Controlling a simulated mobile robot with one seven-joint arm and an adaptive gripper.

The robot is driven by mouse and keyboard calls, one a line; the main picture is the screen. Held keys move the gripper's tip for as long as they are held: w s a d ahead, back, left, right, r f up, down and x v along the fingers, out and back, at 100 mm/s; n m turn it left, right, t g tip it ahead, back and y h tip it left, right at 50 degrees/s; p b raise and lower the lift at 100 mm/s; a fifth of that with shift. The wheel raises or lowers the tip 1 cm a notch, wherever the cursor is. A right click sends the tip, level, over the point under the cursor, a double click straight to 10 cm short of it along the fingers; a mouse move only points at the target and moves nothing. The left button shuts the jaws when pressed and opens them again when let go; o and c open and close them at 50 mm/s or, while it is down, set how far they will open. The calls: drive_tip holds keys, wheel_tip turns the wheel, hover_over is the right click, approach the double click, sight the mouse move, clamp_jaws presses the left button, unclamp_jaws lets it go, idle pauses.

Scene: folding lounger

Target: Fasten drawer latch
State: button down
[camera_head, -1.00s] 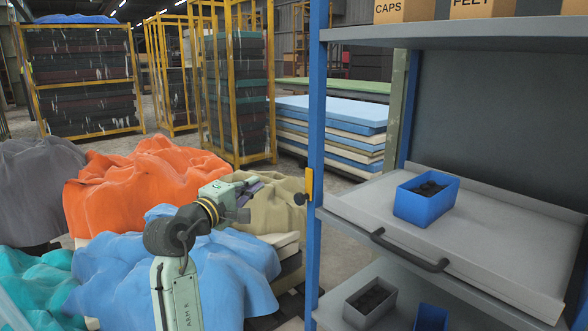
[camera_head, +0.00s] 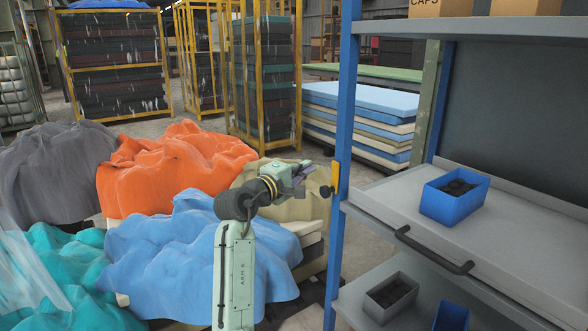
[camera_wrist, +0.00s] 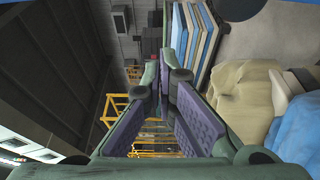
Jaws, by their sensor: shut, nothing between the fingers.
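The latch (camera_head: 335,178) is a yellow plate with a dark round knob (camera_head: 325,191) on the blue front post of the shelf rack. Beside it is the grey drawer (camera_head: 400,205), a flat tray with a dark bar handle (camera_head: 435,252). How fully the drawer is pushed in is hard to tell. My gripper (camera_head: 306,168) is just left of the latch in the head view, a little above the knob, and appears apart from it. In the wrist view, its purple-padded fingers (camera_wrist: 165,88) are shut and empty. The latch is not clearly visible there.
A blue bin (camera_head: 455,205) with dark parts stands on the drawer. A lower shelf holds a grey bin (camera_head: 391,297) and another blue bin (camera_head: 451,317). Blue (camera_head: 195,255) and orange (camera_head: 165,170) draped heaps lie left of and behind my arm. Stacked foam slabs (camera_head: 360,120) stand behind.

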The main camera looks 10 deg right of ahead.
drive_tip(key=shift+s+d+p, duration=0.45)
drive_tip(key=shift+s+d, duration=0.1)
drive_tip(key=shift+d, duration=0.25)
drive_tip(key=shift+s+d+p, duration=0.45)
drive_tip(key=shift+s+d, duration=0.1)
drive_tip(key=shift+d, duration=0.25)
